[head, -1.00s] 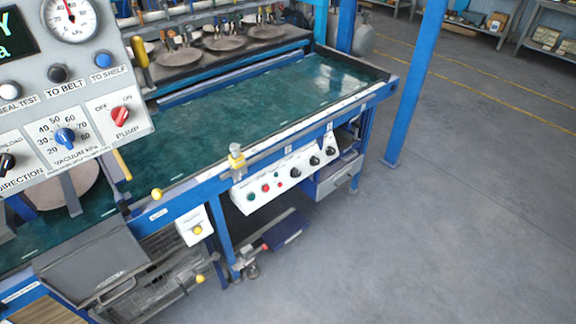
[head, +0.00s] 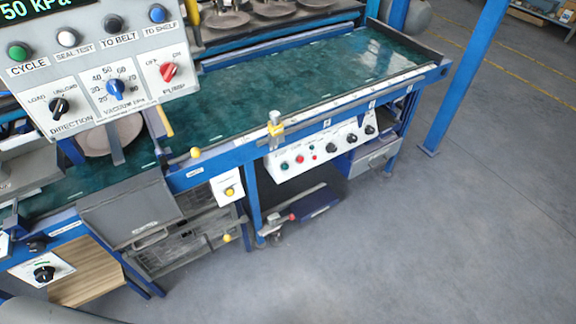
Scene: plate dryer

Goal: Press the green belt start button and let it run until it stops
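A white control panel (head: 318,149) hangs below the front rail of the green belt (head: 290,90). A small green button (head: 284,166) sits at the panel's left end. A red button (head: 299,159) is just right of it, with several black knobs further right. The labels on this panel are too small to read. No plates lie on the long stretch of belt behind this panel. I cannot tell from the frames whether the belt is running. Neither of my grippers shows in the head view.
A grey console (head: 105,62) at upper left carries another green button (head: 19,51) labelled CYCLE. A round plate (head: 108,137) lies behind the console. A yellow-button box (head: 228,187) hangs left of the white panel. Floor at right is clear up to a blue post (head: 466,75).

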